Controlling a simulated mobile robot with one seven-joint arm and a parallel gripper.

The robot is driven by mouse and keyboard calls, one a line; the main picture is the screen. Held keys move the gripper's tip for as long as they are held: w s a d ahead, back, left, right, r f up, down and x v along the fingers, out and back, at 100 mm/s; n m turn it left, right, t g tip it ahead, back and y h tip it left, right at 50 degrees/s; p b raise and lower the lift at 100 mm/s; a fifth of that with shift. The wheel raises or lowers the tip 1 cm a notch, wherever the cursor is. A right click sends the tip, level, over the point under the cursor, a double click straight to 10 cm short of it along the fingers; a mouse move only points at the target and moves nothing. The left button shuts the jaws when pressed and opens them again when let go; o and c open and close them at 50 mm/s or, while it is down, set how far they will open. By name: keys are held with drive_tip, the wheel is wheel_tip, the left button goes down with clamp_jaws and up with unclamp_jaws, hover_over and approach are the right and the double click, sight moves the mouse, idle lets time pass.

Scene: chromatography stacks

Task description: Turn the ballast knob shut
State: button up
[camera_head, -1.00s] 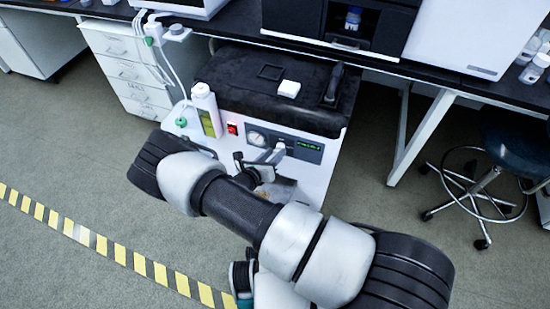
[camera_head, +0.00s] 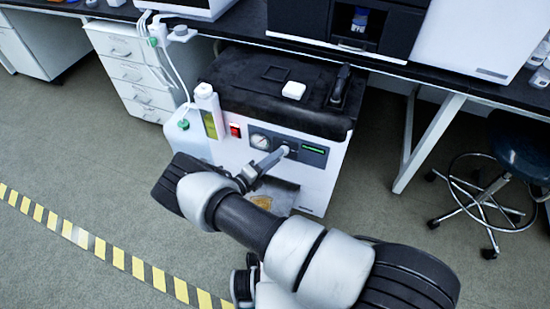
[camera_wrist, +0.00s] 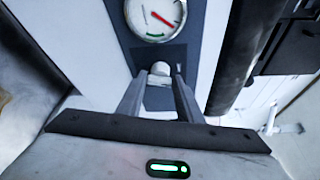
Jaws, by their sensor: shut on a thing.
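The pump (camera_head: 318,185) is a white box with a black top standing on the floor below the bench. Its front panel has a round gauge (camera_head: 260,142), a small pale knob (camera_head: 286,150) and a green-lit display (camera_head: 314,151). In the wrist view the knob (camera_wrist: 160,69) sits just below the gauge (camera_wrist: 156,17), whose needle is red. My gripper (camera_wrist: 160,80) is shut on the knob, one finger on each side. In the head view my gripper (camera_head: 281,153) reaches the panel from the lower left. The fingers hide part of the knob, and no marking on it is readable.
A white bottle (camera_head: 207,108) and a red switch (camera_head: 235,130) are left of the gauge. A white block (camera_head: 294,90) and a black handle (camera_head: 340,85) are on the pump's top. A stool (camera_head: 500,180) stands at right.

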drive_tip(key=shift+f+n+t+h, duration=0.15)
drive_tip(key=shift+n+h, duration=0.1)
drive_tip(key=shift+n, duration=0.35)
drive_tip(key=shift+f+n+t+h, duration=0.15)
drive_tip(key=shift+n+h, duration=0.1)
drive_tip(key=shift+n, duration=0.35)
drive_tip(key=o, duration=1.1)
drive_tip(key=v, duration=1.7)
drive_tip(key=shift+s+a+f, duration=0.15)
drive_tip(key=shift+s+a, duration=0.05)
drive_tip(key=shift+w, duration=0.1)
